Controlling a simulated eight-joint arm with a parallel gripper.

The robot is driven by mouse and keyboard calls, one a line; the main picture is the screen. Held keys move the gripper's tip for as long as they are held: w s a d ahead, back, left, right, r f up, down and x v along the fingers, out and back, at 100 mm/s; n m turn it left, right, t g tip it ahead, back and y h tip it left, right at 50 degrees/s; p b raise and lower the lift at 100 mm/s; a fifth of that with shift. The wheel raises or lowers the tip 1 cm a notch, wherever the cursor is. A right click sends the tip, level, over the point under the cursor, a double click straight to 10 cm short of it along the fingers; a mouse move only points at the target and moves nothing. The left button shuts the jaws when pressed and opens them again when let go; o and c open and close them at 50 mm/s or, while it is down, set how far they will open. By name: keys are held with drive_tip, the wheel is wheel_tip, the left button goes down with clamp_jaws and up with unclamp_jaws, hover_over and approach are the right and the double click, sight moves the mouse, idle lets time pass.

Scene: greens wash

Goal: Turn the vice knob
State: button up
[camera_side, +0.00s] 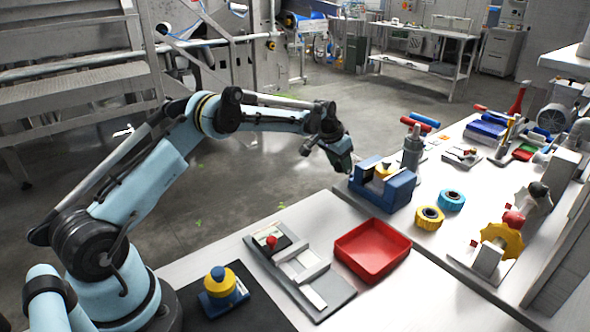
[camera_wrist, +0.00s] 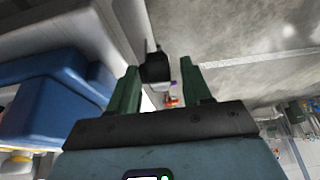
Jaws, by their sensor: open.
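The blue vice (camera_side: 388,190) stands at the table's edge, with a yellow piece (camera_side: 383,170) between its jaws. In the side view my gripper (camera_side: 346,168) is just left of the vice, pointing down. In the wrist view the blue vice (camera_wrist: 55,98) fills the left side. My green fingers (camera_wrist: 160,72) are open and apart. A black knob-like part (camera_wrist: 155,68) shows between their tips; it may be the vice knob. I cannot tell whether the fingers touch it. In the side view the knob is hidden or too small to make out.
A red tray (camera_side: 372,250) lies in front of the vice. Yellow (camera_side: 429,217) and blue (camera_side: 452,200) ring-shaped parts are to its right. A grey fixture with a red knob (camera_side: 271,241) and a yellow-and-blue part (camera_side: 219,284) are nearer my base. Open floor is behind my gripper.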

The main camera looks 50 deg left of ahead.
drive_tip(key=shift+f, duration=0.1)
drive_tip(key=shift+c, duration=0.3)
clamp_jaws()
drive_tip(key=shift+t, duration=0.4)
drive_tip(key=t, duration=0.5)
drive_tip(key=shift+s+f, duration=0.15)
drive_tip(key=shift+s, duration=0.2)
drive_tip(key=t, duration=0.5)
drive_tip(key=shift+s+f, duration=0.2)
drive_tip(key=shift+t, duration=0.7)
drive_tip(key=shift+o, duration=0.3)
unclamp_jaws()
